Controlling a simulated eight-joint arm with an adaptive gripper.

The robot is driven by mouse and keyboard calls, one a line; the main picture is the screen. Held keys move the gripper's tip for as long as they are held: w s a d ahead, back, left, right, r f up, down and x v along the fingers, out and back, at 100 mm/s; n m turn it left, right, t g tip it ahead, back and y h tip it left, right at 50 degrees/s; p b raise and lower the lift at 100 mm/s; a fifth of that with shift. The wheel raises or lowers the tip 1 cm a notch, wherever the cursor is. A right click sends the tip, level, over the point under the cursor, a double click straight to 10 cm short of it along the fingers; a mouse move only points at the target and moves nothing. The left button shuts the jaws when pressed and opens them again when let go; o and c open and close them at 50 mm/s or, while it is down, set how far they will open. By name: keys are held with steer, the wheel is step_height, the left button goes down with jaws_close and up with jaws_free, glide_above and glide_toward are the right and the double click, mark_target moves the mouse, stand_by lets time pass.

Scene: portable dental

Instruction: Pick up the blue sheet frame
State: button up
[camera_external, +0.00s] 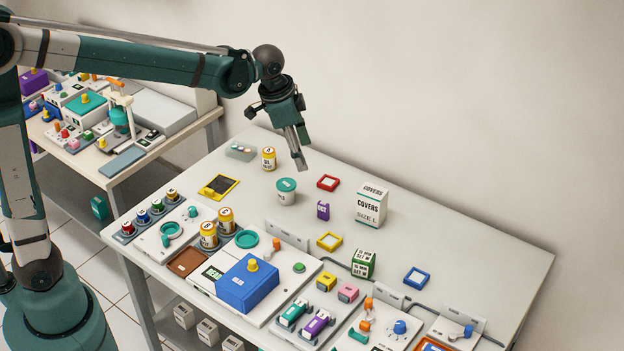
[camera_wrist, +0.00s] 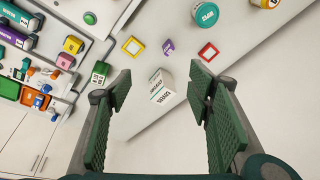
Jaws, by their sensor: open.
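The blue sheet frame (camera_external: 417,278) is a small square frame with a pale middle. It lies flat on the white table, towards the right, to the right of the green-and-white box (camera_external: 363,264). I cannot see it in the wrist view, where my left finger covers part of the table. My gripper (camera_external: 302,158) is high over the back of the table, far up and to the left of the blue frame. In the wrist view my gripper (camera_wrist: 160,84) has its fingers wide apart with nothing between them, the table below.
A tall COVERS box (camera_external: 371,206) stands behind the blue frame. A yellow frame (camera_external: 329,241) and a red frame (camera_external: 328,183) lie to its left. Devices fill the table's front, including an orange-knobbed panel (camera_external: 368,325). The table's right end is clear.

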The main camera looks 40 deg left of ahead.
steer(key=w+d+f+m+g+p, duration=0.1)
steer(key=w+d+f+m+p, duration=0.2)
steer(key=d, duration=0.9)
steer(key=m+g+y+p, duration=0.1)
steer(key=m+g+p, duration=0.15)
steer(key=m, duration=0.25)
glide_above(420, 279)
steer(key=shift+t, duration=0.25)
step_height(420, 279, down, 16)
steer(key=shift+r+p, duration=0.1)
steer(key=shift+p, duration=0.3)
steer(key=shift+s, duration=0.1)
steer(key=shift+f, duration=1.35)
steer(key=shift+f+b, duration=0.55)
steer(key=shift+f, duration=2.05)
